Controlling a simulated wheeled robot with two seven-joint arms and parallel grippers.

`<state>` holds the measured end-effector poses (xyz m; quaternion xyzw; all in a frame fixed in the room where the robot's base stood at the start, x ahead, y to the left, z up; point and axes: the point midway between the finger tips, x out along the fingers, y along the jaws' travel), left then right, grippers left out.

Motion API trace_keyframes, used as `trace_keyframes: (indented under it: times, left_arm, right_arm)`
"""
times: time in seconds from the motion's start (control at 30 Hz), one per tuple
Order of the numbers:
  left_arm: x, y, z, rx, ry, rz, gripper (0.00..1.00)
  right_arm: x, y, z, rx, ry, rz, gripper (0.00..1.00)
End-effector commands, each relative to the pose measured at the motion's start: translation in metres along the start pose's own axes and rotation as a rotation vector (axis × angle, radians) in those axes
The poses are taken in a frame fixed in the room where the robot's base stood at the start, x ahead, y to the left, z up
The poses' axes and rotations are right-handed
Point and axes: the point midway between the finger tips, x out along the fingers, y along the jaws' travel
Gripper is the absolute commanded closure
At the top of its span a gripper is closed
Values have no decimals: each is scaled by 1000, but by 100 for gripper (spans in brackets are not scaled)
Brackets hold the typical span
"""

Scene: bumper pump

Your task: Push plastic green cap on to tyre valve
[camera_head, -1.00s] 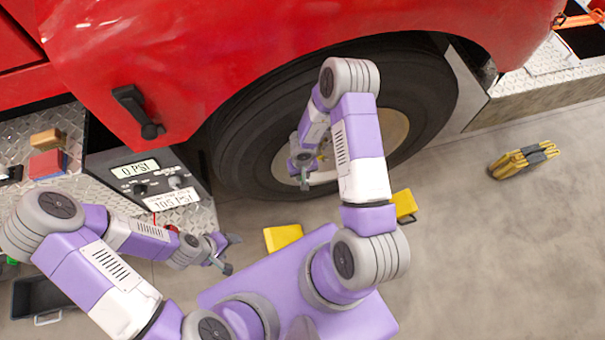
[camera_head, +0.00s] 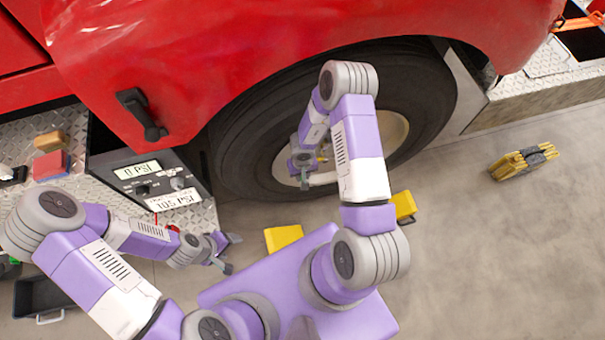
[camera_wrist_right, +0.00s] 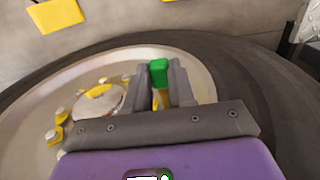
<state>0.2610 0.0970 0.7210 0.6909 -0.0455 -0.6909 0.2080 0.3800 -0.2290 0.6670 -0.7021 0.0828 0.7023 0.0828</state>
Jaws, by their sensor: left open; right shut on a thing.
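The green cap (camera_wrist_right: 159,72) shows in the right wrist view between the fingertips of my right gripper (camera_wrist_right: 160,80), which is shut on it. In the head view my right gripper (camera_head: 304,172) is at the wheel, in front of the pale rim (camera_head: 395,132) and inside the black tyre (camera_head: 245,150). The tyre valve cannot be made out clearly; a small yellow part shows between the fingers below the cap. My left gripper (camera_head: 228,254) is open and empty, low in front of the pump box and away from the wheel.
The pump box (camera_head: 150,180) with its "0 PSI" display stands left of the tyre. Yellow chocks (camera_head: 283,238) lie on the floor by the wheel. Yellow wheel nut pieces (camera_wrist_right: 56,132) ring the hub. Another yellow-black object (camera_head: 522,162) lies right; floor around it is clear.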

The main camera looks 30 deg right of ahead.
Motion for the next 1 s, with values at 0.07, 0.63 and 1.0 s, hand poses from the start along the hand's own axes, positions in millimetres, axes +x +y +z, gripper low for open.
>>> trace_keyframes:
  times: [0.07, 0.63, 1.0]
  left_arm:
    - [-2, 0, 0, 0, 0, 0, 34]
    - [-2, 1, 0, 0, 0, 0, 34]
    - [-28, 10, 1, 0, 0, 0, 34]
  right_arm:
    - [0, 0, 0, 0, 0, 0, 100]
    - [0, 0, -1, 0, 0, 0, 46]
    - [-47, 1, -2, 3, 2, 0, 46]
